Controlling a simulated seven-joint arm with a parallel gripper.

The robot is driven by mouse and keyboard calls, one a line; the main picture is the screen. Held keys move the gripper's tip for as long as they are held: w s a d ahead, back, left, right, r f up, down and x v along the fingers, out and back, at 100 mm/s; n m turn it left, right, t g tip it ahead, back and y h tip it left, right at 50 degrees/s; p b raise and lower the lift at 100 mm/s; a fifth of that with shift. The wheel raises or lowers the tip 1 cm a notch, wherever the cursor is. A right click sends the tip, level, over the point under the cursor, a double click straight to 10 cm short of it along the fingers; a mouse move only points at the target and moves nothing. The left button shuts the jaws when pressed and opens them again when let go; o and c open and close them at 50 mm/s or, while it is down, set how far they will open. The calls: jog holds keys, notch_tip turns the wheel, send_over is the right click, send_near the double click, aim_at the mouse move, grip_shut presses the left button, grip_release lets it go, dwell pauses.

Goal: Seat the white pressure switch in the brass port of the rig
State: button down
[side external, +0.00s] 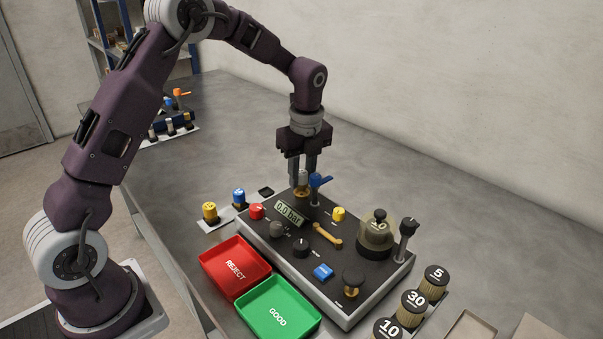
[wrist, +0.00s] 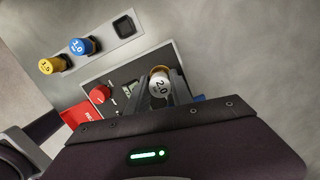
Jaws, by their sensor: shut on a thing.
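My gripper (side external: 304,172) points straight down over the back left part of the rig (side external: 372,275). It is shut on the white pressure switch (side external: 302,177), whose top reads 2.0 in the wrist view (wrist: 160,88). The switch looks upright between the fingers. The brass port (side external: 301,191) is directly under it, and a brass rim (wrist: 158,70) shows behind the switch in the wrist view. The fingers hide much of the switch and port. I cannot tell whether the switch sits in the port or just above it.
A blue lever (side external: 319,181) stands close to the right of the fingers. A red knob (side external: 257,211) and the 0.0 bar display (side external: 289,213) are nearby. Yellow (side external: 210,211) and blue (side external: 239,196) switches stand on a strip at left. Red (side external: 228,278) and green (side external: 270,318) trays lie in front.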

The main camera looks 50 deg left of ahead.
jog(key=shift+f, duration=0.85)
dwell(1.0)
jog(key=c, duration=0.7)
grip_release()
jog(key=shift+o, duration=0.2)
jog(key=shift+r, duration=3.5)
